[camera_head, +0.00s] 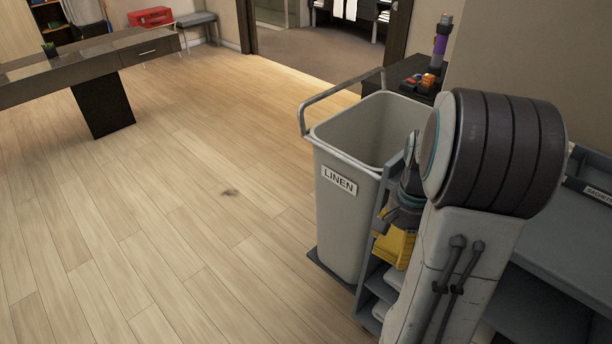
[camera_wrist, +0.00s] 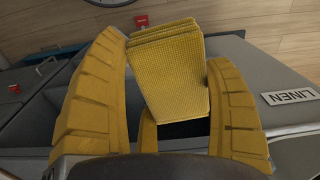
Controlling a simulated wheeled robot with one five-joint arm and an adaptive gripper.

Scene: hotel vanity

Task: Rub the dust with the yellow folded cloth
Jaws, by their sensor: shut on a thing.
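The yellow folded cloth (camera_wrist: 170,78) is between the yellow fingers of my gripper (camera_wrist: 172,105) in the wrist view. My gripper is shut on it. In the head view the cloth (camera_head: 394,247) shows below my gripper (camera_head: 400,222), beside the cart's shelves, partly hidden by my arm. The dust (camera_head: 230,192) is a small dark smudge on the wooden floor, left of the cart and apart from the cloth.
A grey cart with a bin (camera_head: 335,225) labelled LINEN stands close by my gripper. A table (camera_head: 85,62) stands at the upper left. The floor (camera_head: 150,230) around the dust is clear. A doorway opens at the back.

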